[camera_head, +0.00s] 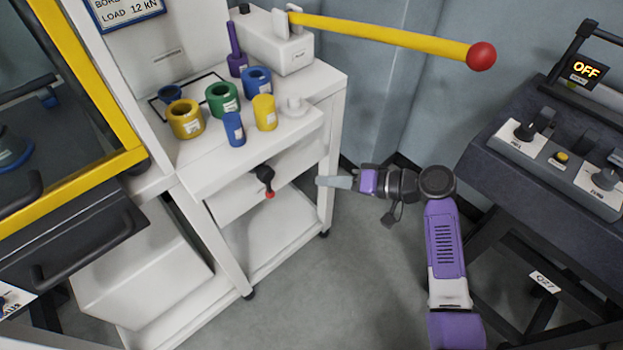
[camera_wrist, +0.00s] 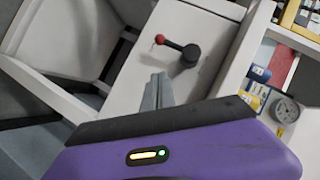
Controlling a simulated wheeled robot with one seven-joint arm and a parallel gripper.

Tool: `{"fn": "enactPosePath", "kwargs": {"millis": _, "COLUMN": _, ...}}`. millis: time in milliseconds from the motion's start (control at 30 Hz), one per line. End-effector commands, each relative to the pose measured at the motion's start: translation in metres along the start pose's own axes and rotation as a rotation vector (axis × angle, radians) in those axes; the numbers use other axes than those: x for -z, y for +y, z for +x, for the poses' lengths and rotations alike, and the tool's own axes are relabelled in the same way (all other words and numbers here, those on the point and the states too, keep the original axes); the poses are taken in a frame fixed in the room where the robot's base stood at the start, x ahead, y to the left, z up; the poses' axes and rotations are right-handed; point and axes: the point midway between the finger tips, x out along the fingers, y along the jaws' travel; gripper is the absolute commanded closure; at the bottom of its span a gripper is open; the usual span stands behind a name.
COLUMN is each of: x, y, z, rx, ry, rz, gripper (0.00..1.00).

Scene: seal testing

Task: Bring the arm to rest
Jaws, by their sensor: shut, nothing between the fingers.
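My arm (camera_head: 444,245), purple, white and dark grey, stands in the open floor space between the white bench and the dark console. My gripper (camera_head: 322,181) points left in the head view, in front of the bench's right corner post. Its fingers are together and empty. In the wrist view my gripper (camera_wrist: 157,90) shows its grey fingers closed, pointing toward the white drawer front. A black crank handle with a red knob (camera_head: 265,180) is on that front, left of the fingers in the head view. It also shows in the wrist view (camera_wrist: 180,50), apart from the fingertips.
The white bench (camera_head: 210,180) holds several coloured rings and cylinders. A long yellow lever (camera_head: 390,36) with a red ball reaches right above my arm. A dark console (camera_head: 480,160) with an OFF display (camera_head: 586,70) stands at right. Grey floor (camera_head: 350,280) is clear between.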

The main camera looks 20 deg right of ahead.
Motion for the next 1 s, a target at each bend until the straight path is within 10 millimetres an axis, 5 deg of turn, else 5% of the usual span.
{"fn": "enactPosePath", "kwargs": {"millis": 200, "x": 0.0, "y": 0.0, "z": -0.014, "rx": 0.001, "ry": 0.0, "rz": -0.001, "gripper": 1.0}}
{"fn": "enactPosePath", "kwargs": {"millis": 767, "x": 0.0, "y": 0.0, "z": -0.015, "rx": 0.0, "ry": 0.001, "rz": 0.004, "gripper": 1.0}}
{"fn": "enactPosePath", "kwargs": {"millis": 1000, "x": 0.044, "y": 0.019, "z": -0.023, "rx": -0.116, "ry": 0.165, "rz": 0.003, "gripper": 1.0}}
